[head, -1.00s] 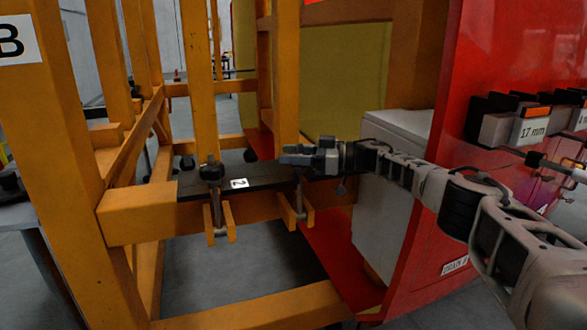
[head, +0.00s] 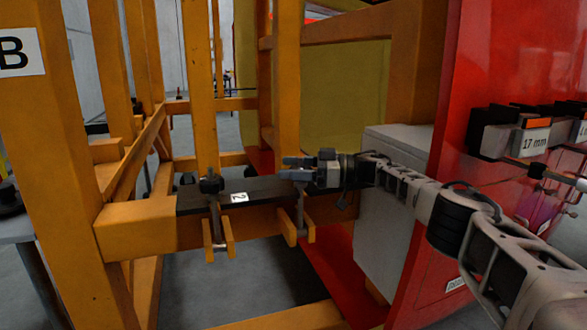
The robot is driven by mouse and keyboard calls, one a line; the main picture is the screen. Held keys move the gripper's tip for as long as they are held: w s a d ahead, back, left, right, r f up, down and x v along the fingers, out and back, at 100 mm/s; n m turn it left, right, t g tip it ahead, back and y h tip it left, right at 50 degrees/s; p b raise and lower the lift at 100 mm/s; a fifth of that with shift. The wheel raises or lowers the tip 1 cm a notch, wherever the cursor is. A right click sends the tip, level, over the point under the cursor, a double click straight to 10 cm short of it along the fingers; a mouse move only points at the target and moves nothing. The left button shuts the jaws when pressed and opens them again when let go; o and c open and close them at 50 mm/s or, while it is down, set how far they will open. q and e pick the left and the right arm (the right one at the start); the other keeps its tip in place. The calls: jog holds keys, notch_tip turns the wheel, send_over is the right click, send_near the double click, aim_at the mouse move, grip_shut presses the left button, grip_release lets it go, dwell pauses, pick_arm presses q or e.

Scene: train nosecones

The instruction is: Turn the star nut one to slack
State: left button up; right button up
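A black plate (head: 263,187) with a white label reading 2 lies on the orange cross beam. A dark star nut (head: 211,185) tops the left swing bolt, which sits upright in an orange fork. The right swing bolt (head: 300,209) stands in a second fork. Its top, where a star nut would sit, is hidden by my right gripper (head: 291,168). This gripper reaches in from the right, pointing left, at the top of that bolt. Its two fingers show one above the other; whether they grip anything is too small to tell. My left gripper is not in view.
Orange posts (head: 205,85) rise behind the plate, and a thick post with a B label (head: 20,53) stands at left. A red panel (head: 500,60) with labelled tool holders (head: 533,138) is at right. A pale grey box (head: 392,190) stands below my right forearm.

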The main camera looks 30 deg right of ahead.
aim_at(294, 167)
jog(key=r, duration=0.3)
jog(key=shift+s+r+p, duration=0.2)
jog(key=shift+r+p, duration=0.1)
jog(key=shift+r, duration=0.05)
pick_arm(q)
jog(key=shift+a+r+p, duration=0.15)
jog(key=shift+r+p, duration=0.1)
jog(key=shift+p, duration=0.4)
pick_arm(e)
jog(key=s+a+r, duration=0.7)
jog(key=s+r, duration=0.2)
jog(key=s, duration=0.2)
jog(key=shift+s+r, duration=0.15)
jog(key=shift+s, duration=0.2)
